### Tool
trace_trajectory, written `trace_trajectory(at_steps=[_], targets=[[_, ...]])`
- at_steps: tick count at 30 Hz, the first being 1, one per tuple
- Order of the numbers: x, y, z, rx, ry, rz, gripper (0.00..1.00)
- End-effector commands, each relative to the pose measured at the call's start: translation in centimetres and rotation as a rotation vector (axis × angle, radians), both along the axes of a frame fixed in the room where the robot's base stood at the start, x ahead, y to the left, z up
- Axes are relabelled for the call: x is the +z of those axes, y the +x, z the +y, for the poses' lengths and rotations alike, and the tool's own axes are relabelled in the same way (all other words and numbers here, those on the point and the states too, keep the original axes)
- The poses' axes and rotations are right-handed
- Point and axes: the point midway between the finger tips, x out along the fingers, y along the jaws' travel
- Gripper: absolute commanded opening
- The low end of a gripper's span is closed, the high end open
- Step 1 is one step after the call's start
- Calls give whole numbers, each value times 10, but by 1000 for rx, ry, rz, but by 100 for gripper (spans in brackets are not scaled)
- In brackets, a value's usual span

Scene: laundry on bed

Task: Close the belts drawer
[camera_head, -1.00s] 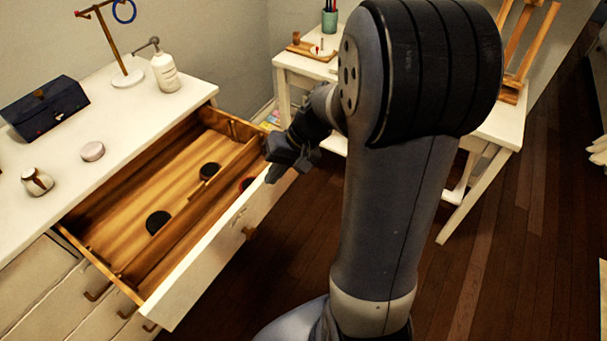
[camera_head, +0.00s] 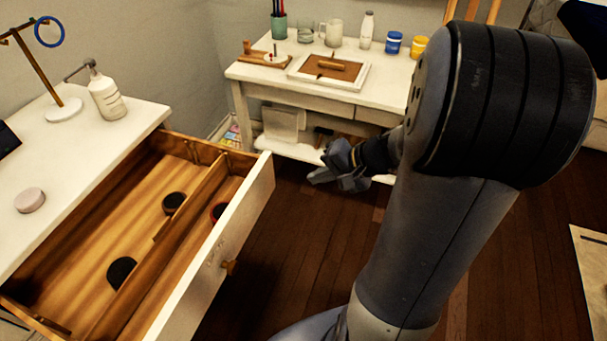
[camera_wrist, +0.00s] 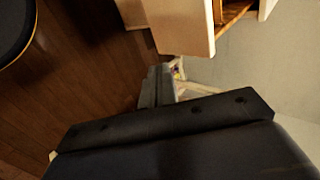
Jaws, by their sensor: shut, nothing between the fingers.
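The belts drawer (camera_head: 208,272) is pulled far out of the white dresser in the head view. Its wooden inside is split by a long divider. Rolled dark belts (camera_head: 121,272) lie in it, with another (camera_head: 174,202) farther back and a reddish-dark one partly hidden behind the front panel. A small wooden knob (camera_head: 229,267) is on the front. My gripper (camera_head: 318,178) is shut and empty, to the right of the drawer's far front corner and apart from it. In the wrist view, a white furniture corner (camera_wrist: 185,28), probably the drawer, is near the gripper (camera_wrist: 157,85).
The dresser top (camera_head: 70,160) holds a pump bottle (camera_head: 106,98), a ring stand (camera_head: 62,108) and a round pinkish tin (camera_head: 30,200). A white worktable (camera_head: 262,76) with jars and a framed tray (camera_head: 330,70) stands behind my gripper. Dark wooden floor is clear before the drawer.

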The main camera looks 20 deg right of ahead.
Motion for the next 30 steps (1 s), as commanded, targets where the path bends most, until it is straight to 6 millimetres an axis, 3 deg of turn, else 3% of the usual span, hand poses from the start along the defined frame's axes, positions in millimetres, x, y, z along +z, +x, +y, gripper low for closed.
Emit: trace_trajectory(at_steps=[14, 21, 30], targets=[[-67, 44, 54, 7, 1, 6, 0], [-63, 64, 76, 6, -2, 1, 0], [-63, 70, 83, 2, -1, 2, 0]])
